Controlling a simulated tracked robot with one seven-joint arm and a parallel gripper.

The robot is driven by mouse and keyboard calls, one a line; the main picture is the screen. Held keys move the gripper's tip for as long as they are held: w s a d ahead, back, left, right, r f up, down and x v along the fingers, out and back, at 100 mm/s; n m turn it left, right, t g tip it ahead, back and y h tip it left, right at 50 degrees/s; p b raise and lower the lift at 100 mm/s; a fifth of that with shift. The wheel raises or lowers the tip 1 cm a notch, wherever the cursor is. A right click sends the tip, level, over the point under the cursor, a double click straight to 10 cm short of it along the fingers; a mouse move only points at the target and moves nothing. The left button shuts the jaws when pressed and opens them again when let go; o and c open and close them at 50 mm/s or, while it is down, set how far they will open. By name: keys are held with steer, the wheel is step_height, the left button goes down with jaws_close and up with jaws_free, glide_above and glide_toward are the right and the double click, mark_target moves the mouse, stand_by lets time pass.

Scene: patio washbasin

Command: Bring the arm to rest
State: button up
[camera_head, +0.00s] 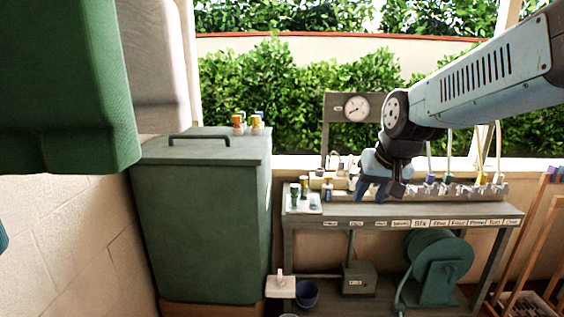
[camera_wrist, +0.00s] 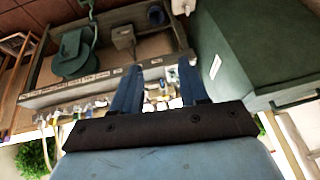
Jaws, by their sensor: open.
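My gripper (camera_head: 366,189) hangs over the labelled workbench (camera_head: 345,212) at the end of my blue-grey arm, which reaches in from the right. In the wrist view my gripper (camera_wrist: 160,82) shows two blue fingers spread apart. Bottles and fittings show past and between them, and I see nothing held. Whether the fingertips touch anything on the bench cannot be told.
A green cabinet (camera_head: 205,215) with small bottles (camera_head: 247,122) on top stands left of the bench. A rack of fittings (camera_head: 455,190) runs along the bench's back below a gauge (camera_head: 356,108). A hose reel (camera_head: 437,268) and blue bucket (camera_head: 307,293) are below.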

steer(key=s+d+r+h, duration=0.1)
steer(key=s+d, duration=0.3)
steer(key=s, duration=1)
steer(key=shift+r+t, duration=0.3)
steer(key=shift+r, duration=0.35)
